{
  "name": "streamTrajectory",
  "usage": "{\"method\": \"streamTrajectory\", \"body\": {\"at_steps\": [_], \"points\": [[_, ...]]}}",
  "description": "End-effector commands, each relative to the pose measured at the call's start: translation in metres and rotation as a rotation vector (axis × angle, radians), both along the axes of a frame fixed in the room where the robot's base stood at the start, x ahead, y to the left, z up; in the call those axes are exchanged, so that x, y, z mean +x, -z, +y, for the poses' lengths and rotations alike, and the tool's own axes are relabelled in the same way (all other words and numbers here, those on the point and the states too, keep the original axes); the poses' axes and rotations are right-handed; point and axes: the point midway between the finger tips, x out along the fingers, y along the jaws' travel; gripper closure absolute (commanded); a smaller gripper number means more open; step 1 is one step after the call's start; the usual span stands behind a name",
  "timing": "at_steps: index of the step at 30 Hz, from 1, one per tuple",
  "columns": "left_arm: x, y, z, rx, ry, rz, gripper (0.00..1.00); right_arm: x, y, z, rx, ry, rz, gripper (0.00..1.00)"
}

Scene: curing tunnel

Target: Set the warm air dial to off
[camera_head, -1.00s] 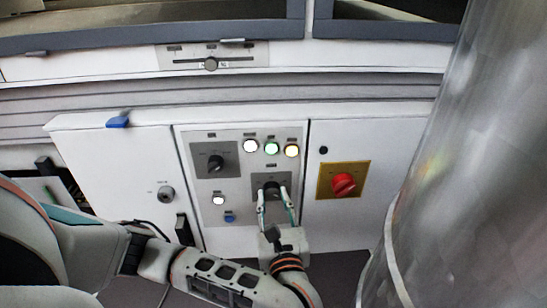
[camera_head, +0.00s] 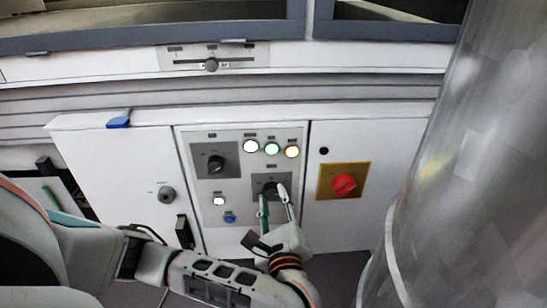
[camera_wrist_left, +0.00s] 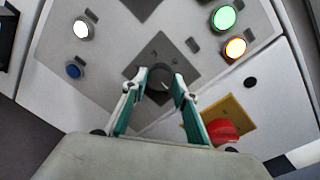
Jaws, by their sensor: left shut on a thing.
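A black rotary dial on a grey square plate (camera_head: 257,182) sits low on the control panel, right of centre. My left gripper (camera_head: 272,190) has its fingertips on both sides of this dial and is shut on it. In the left wrist view the dial's round black knob (camera_wrist_left: 160,77) shows between the fingertips of my left gripper (camera_wrist_left: 155,84). A second black dial (camera_head: 216,162) sits on a larger grey plate up and to the left, apart from the gripper. The labels are too small to read, so I cannot tell which dial is marked warm air. My right gripper is out of view.
A white lamp (camera_head: 250,146), a green lamp (camera_head: 271,149) and an amber lamp (camera_head: 292,152) glow above the dial. A red knob (camera_head: 343,184) on a yellow plate is to the right. A blue button (camera_head: 229,217) is lower left. A slider (camera_head: 211,65) is above.

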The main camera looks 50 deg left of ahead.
Motion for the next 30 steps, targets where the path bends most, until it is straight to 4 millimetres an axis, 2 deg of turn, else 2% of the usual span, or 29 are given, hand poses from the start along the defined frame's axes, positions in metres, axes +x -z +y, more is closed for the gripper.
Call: {"method": "streamTrajectory", "body": {"at_steps": [9,22,23,24,25,30], "points": [[-0.0002,-0.0005,-0.0001,-0.065,0.001,-0.075,0.93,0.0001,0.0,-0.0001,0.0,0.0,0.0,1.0],[0.0,-0.0005,-0.0001,-0.071,0.0,-0.084,0.93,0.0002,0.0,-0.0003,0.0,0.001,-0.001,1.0],[0.0,-0.0005,-0.0001,-0.071,0.0,-0.084,0.69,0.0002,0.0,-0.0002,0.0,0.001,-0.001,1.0],[0.0,-0.0005,-0.0001,-0.071,0.0,-0.084,0.59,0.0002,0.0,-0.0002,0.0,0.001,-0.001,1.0],[0.0,-0.0005,-0.0001,-0.071,0.0,-0.084,0.55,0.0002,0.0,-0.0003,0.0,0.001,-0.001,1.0],[0.0,-0.0004,-0.0001,-0.071,0.001,-0.083,0.55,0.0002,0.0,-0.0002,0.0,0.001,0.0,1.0]]}}
